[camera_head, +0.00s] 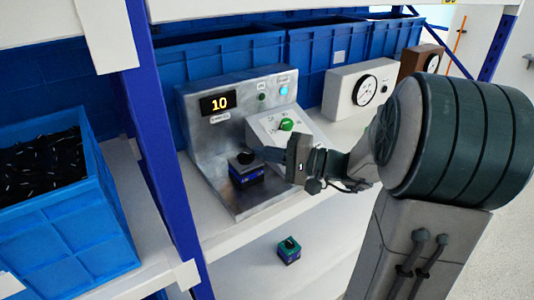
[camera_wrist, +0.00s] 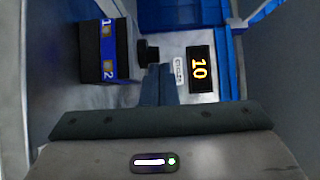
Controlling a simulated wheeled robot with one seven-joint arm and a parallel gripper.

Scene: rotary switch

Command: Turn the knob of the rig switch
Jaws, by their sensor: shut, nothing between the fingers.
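The metal rig (camera_head: 205,145) has a display reading 10 (camera_head: 217,102). On its base stands a blue and black switch box (camera_head: 246,175) with a black knob (camera_head: 246,157) on top. In the wrist view the switch box (camera_wrist: 108,50) shows labels 1 and 2, and its knob (camera_wrist: 148,51) sticks out toward the display (camera_wrist: 200,69). My gripper (camera_head: 268,154) is to the right of the knob, close to it. In the wrist view my gripper's fingers (camera_wrist: 159,70) are together and empty, their tips beside the knob; I cannot tell whether they touch it.
A sloped panel with a green knob (camera_head: 287,124) sits at the rig's right. A small green-knobbed switch box (camera_head: 289,250) is on the lower shelf. A gauge box (camera_head: 345,92) stands further right. Blue crates (camera_head: 220,55) line the back. A blue post (camera_head: 160,130) rises at left.

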